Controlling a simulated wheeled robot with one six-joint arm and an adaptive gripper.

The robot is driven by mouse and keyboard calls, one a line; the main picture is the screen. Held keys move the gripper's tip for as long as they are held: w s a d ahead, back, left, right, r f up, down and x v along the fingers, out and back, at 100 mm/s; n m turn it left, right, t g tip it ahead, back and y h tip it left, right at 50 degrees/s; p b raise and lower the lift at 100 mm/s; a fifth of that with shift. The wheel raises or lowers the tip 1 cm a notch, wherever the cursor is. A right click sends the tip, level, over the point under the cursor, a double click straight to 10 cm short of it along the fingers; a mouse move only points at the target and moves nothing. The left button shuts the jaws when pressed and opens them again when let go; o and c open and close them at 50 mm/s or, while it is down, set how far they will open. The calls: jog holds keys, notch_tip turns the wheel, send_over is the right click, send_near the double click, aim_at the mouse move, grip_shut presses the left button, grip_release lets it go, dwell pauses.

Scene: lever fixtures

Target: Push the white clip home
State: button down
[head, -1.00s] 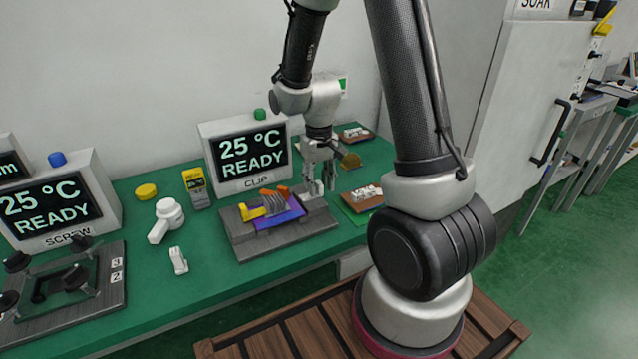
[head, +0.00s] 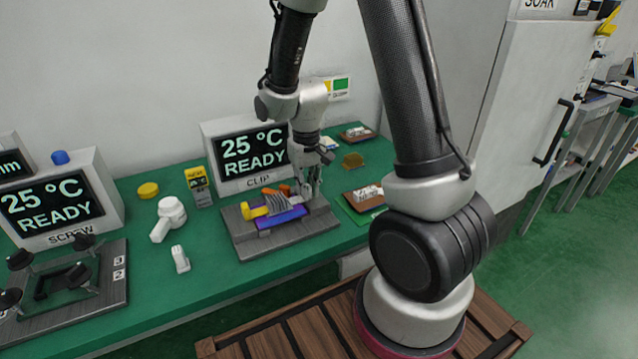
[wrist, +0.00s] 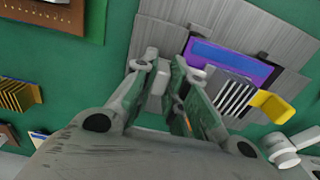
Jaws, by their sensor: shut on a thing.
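The clip fixture (head: 325,222) is a grey block on the green bench, in front of the CLIP display. It bears a purple-blue board (head: 282,218) with a finned grey heat sink and a yellow lever (head: 254,212). My gripper (head: 310,188) is down at the right end of the board. In the wrist view, its fingers (wrist: 163,75) are closed about a pale block, which looks like the white clip (wrist: 157,85). The clip stands beside the board's edge; the fingers hide part of it, and how far it is seated cannot be told. An orange part (head: 283,190) shows behind the heat sink.
The CLIP display (head: 250,155) stands close behind the fixture. A brown tray (head: 363,199) with pale parts lies to the right. A white knobbed tool (head: 169,218) and a small white piece (head: 180,259) lie to the left, with bare green bench around them.

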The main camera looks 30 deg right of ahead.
jog(key=shift+a, duration=0.55)
jog(key=c, duration=1.4)
grip_release()
jog(key=shift+a, duration=0.1)
jog(key=shift+c, duration=0.2)
